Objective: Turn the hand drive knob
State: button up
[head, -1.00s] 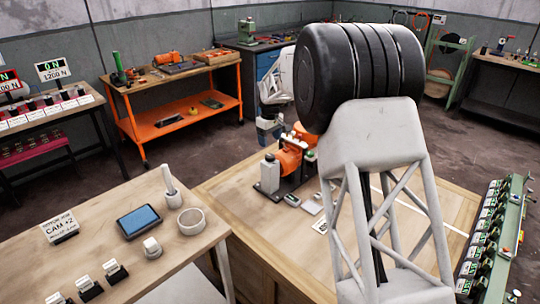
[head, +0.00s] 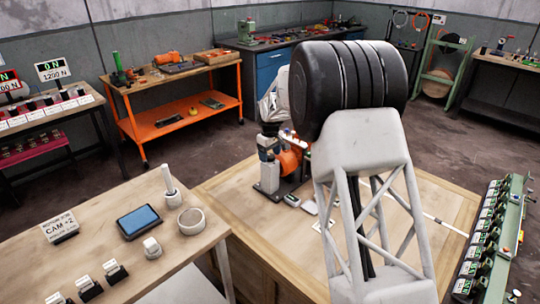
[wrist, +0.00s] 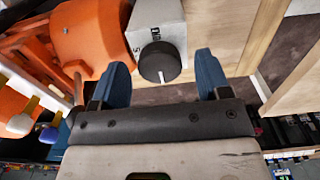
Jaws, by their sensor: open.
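The hand drive knob (wrist: 159,62) is a round, dark grey knob with a white pointer line, on the face of a light grey box (wrist: 152,22) with black lettering. In the head view this box (head: 269,178) stands beside an orange motor-like body (head: 290,162); the knob itself is hard to make out there. My gripper (wrist: 161,63) is open, with one blue finger on each side of the knob. Gaps show between the fingers and the knob; I cannot tell the exact depth. In the head view my gripper is small and partly merges with the machine.
The orange housing (wrist: 88,38) is close to the left finger in the wrist view. The machine stands on a wooden table (head: 235,205). A green-framed row of modules (head: 490,235) lies along its right side. A front-left bench (head: 110,260) holds a blue-screened device (head: 139,221).

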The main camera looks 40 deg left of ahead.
jog(key=shift+f, duration=0.3)
jog(key=shift+c, duration=0.3)
jog(key=c, duration=0.9)
jog(key=shift+o, duration=0.2)
